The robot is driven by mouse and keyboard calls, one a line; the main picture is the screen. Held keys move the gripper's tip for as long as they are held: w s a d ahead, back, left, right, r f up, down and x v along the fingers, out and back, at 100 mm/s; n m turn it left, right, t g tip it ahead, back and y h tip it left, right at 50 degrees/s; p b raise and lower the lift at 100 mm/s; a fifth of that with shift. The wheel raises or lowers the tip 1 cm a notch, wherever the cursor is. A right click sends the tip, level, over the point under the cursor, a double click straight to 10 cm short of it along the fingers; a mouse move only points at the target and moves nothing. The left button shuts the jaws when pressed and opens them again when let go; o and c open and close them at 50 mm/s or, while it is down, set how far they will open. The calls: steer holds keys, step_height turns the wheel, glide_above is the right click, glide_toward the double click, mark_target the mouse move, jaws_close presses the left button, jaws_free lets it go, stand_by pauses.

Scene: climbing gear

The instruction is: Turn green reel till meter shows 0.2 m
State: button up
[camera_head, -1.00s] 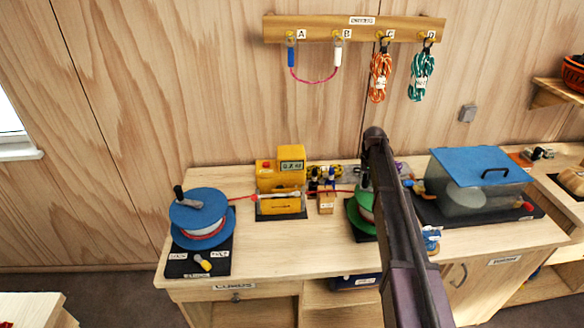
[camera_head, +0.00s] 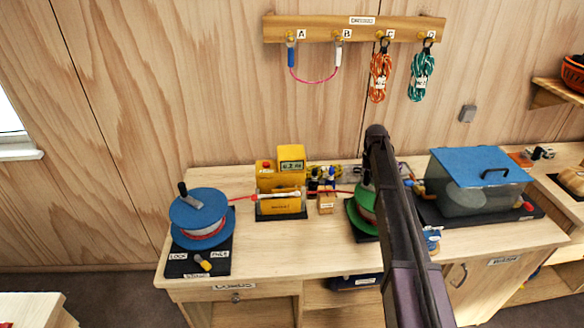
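The green reel (camera_head: 361,216) stands on a dark base at the middle right of the bench, partly hidden behind my dark arm. The yellow meter (camera_head: 291,157) has a small lit display whose tiny digits look like 0.2 m, though they are hard to read. A red line (camera_head: 340,191) runs from the green reel through the yellow meter unit to the blue reel (camera_head: 200,218) at the left. The blue reel has a crank with a dark knob (camera_head: 183,188).
A blue-lidded grey box (camera_head: 482,180) stands right of my arm. A lever with a yellow tip (camera_head: 205,265) lies between labels in front of the blue reel. Ropes hang on a wall rack (camera_head: 355,28). The bench front (camera_head: 290,250) is clear.

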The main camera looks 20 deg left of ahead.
steer(key=o, duration=0.4)
steer(key=shift+c, duration=0.2)
steer(key=shift+s, duration=0.1)
steer(key=shift+s+a, duration=0.25)
steer(key=shift+s, duration=0.5)
steer(key=s, duration=0.2)
steer(key=s+d, duration=0.1)
steer(key=s, duration=0.1)
steer(key=s+d, duration=0.1)
steer(key=s, duration=0.1)
steer(key=shift+s, duration=0.1)
steer(key=d, duration=0.1)
steer(key=s+d, duration=0.2)
steer(key=d, duration=0.4)
steer(key=shift+w+d, duration=0.2)
steer(key=shift+w, duration=0.1)
steer(key=shift+r+p, duration=0.55)
steer(key=shift+p, duration=0.05)
step_height(320, 180, up, 13)
steer(key=p, duration=1.2)
steer(key=shift+f+p, duration=0.15)
steer(key=shift+p, duration=0.15)
